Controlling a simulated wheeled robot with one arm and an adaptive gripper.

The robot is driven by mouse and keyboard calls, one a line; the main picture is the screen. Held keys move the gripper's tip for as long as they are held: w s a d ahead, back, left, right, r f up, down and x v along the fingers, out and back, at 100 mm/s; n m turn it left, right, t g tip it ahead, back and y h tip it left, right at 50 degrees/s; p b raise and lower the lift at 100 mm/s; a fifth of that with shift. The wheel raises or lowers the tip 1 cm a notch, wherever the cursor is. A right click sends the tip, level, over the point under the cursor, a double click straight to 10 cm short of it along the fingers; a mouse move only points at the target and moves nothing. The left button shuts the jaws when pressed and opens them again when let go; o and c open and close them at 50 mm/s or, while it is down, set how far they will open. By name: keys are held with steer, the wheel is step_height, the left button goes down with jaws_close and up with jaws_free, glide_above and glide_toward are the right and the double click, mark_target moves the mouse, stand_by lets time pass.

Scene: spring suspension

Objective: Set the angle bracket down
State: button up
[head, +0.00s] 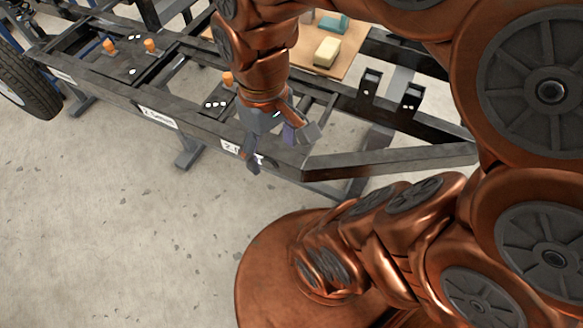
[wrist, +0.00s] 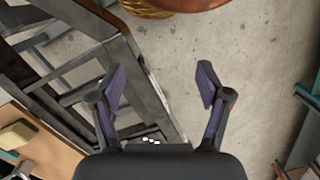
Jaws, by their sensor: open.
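My gripper (head: 279,147) hangs over the near rail of the dark metal frame in the head view. In the wrist view, its two purple-padded fingers (wrist: 160,77) are spread wide with nothing between them. Behind the fingers I see the frame's rail (wrist: 150,85) and concrete floor. I cannot pick out the angle bracket with certainty. A small grey piece (wrist: 22,170) lies at the lower left corner of the wrist view, too cut off to name.
The dark frame (head: 100,88) carries orange-topped parts (head: 150,45) and two upright plates (head: 410,98). A wooden board (head: 295,58) holds a yellow block (head: 327,51) and a teal piece (head: 333,22). A tyre (head: 27,82) stands at left. Floor (head: 120,230) in front is clear.

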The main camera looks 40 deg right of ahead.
steer(key=shift+m+h, duration=0.3)
steer(key=shift+m, duration=0.4)
steer(key=s+f, duration=0.1)
steer(key=s, duration=0.2)
steer(key=s+f, duration=0.1)
steer(key=shift+s+d+f, duration=0.3)
steer(key=shift+s+d, duration=0.05)
steer(key=shift+s, duration=0.05)
